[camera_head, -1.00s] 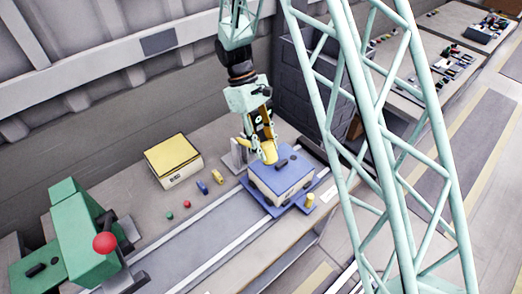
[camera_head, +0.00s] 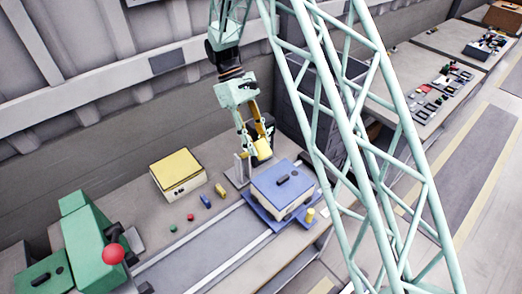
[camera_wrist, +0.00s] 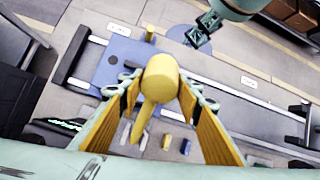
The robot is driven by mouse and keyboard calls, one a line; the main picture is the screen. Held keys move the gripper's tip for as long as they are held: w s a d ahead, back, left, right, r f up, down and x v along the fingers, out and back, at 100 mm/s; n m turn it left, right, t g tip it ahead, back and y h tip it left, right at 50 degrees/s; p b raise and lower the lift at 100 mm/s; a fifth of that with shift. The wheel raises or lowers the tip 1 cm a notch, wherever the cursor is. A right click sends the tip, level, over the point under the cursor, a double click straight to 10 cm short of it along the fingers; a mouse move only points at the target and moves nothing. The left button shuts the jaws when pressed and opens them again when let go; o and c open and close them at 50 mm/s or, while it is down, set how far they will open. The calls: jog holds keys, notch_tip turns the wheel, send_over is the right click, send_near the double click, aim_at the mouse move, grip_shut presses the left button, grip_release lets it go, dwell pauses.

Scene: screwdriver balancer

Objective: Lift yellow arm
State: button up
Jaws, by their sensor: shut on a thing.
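The yellow arm (camera_wrist: 158,85) has a thick rounded head and a narrower tail, and sits between my gripper's yellow-padded fingers (camera_wrist: 160,92) in the wrist view. In the head view its yellow end (camera_head: 263,149) shows at the fingertips of my gripper (camera_head: 256,140). Whether the arm still touches the stand is hard to tell.
The box sits on a blue plate (camera_head: 262,213) with a small yellow peg (camera_head: 310,214), on a railed bench. A yellow-topped box (camera_head: 178,173), several small coloured parts and a green machine with a red knob (camera_head: 113,254) lie to the left.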

jog(key=shift+w+a+r, duration=0.2)
jog(key=shift+w+a, duration=0.05)
jog(key=shift+w, duration=0.2)
jog(key=shift+w+a+r, duration=0.2)
jog(key=shift+w+a, duration=0.05)
jog(key=shift+w, duration=0.15)
jog(key=o, duration=1.1)
jog(key=shift+f, duration=0.1)
jog(key=shift+s+d, duration=0.1)
jog(key=shift+v, duration=6.1)
